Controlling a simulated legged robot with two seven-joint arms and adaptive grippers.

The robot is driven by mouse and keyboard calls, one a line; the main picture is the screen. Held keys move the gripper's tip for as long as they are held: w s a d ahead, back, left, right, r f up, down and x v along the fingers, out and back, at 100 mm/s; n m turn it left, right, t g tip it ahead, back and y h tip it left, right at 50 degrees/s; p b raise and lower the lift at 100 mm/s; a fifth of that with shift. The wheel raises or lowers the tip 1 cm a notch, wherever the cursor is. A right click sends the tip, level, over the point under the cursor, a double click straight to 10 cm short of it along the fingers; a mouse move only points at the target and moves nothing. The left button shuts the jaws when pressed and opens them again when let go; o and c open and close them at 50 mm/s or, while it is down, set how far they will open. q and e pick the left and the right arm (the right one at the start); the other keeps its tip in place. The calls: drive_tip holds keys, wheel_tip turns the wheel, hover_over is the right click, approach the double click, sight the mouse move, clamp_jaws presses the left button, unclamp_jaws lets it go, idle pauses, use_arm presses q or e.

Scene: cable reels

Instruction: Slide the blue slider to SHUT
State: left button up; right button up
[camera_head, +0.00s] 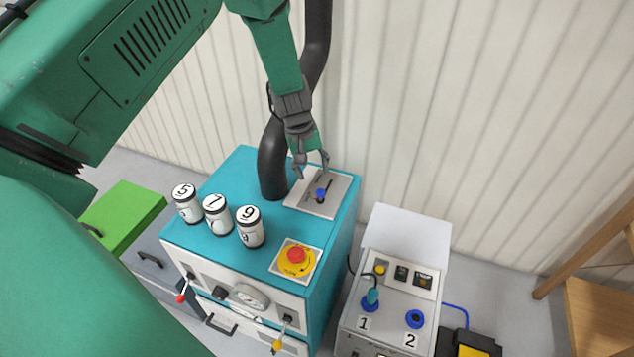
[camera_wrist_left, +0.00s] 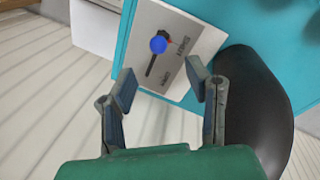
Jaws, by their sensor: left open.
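The blue slider (camera_head: 320,193) stands on a light grey plate (camera_head: 300,203) on top of the teal cabinet. In the left wrist view the blue slider (camera_wrist_left: 158,45) is a round knob over a dark slot, with lettering beside it on the plate (camera_wrist_left: 205,40). Dark slot shows on one side of the knob; its exact position is hard to tell. My left gripper (camera_head: 312,168) is open and empty above the plate. In the wrist view its two fingers (camera_wrist_left: 160,92) are spread, with the knob beyond their tips, apart from them. My right gripper is not in view.
A thick black pipe (camera_head: 274,165) rises from the cabinet (camera_head: 232,185) close beside the plate and my left arm. White numbered cylinders (camera_head: 216,215) and a red emergency button (camera_head: 296,255) stand nearer the front. A grey control box (camera_head: 390,300) stands to the right.

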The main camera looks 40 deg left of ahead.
use_arm(q)
drive_tip(key=r, duration=0.2)
drive_tip(key=shift+s+a+r, duration=0.15)
drive_tip(key=shift+s+r, duration=0.1)
drive_tip(key=shift+r, duration=0.05)
drive_tip(key=shift+f, duration=0.1)
idle(0.3)
